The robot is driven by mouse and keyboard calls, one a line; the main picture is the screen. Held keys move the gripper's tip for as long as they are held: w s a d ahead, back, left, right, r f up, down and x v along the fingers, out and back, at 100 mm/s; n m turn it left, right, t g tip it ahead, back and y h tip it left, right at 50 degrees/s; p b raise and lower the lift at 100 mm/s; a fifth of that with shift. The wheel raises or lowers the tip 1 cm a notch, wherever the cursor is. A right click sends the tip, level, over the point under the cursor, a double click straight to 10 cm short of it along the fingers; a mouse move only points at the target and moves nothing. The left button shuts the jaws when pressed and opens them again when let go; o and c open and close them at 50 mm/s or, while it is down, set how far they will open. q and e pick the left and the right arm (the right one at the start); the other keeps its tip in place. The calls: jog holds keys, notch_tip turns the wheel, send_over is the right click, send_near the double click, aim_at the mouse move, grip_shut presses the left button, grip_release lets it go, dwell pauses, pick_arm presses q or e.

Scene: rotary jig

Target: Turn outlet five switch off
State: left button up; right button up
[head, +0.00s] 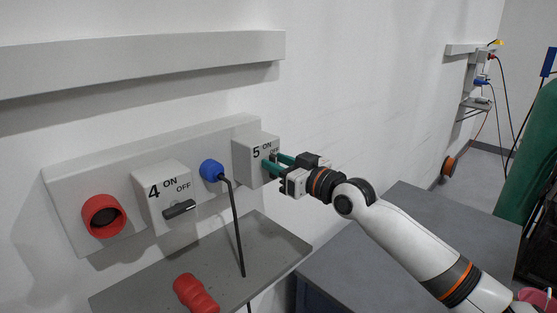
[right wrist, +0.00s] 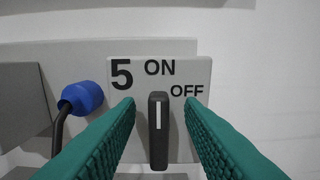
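The outlet five switch box (head: 243,160) is a pale grey block on the wall panel, marked 5, ON and OFF. In the right wrist view, its dark switch handle (right wrist: 158,135) stands upright, its white line pointing up towards ON. My right gripper (head: 273,163) is at the front of this box and hides the handle in the head view. In the right wrist view its green fingers (right wrist: 159,115) are open, one on each side of the handle, with gaps visible. My left gripper is not in view.
The outlet four box (head: 150,197) with its dark handle (head: 179,209) is on the left. A blue plug (head: 211,169) with a black cable sits between the boxes. A red socket (head: 104,215) is further left. A grey shelf (head: 262,232) lies below.

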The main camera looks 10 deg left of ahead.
jog(key=shift+a, duration=0.1)
jog(key=shift+c, duration=0.5)
grip_shut()
jog(key=shift+m, duration=0.3)
jog(key=m, duration=0.2)
jog(key=shift+w+m, duration=0.2)
jog(key=shift+m, duration=0.1)
jog(key=shift+w+d+f+m+p, duration=0.2)
jog(key=shift+m+p, duration=0.75)
jog(key=shift+m, duration=1.5)
jog(key=shift+w+d+f+m+p, duration=0.1)
jog(key=shift+f+m+p, duration=0.2)
jog(key=shift+m+p, duration=1.45)
jog(key=shift+w+d+f+m+p, duration=0.15)
jog(key=shift+f+m, duration=0.1)
jog(key=shift+m, duration=2.95)
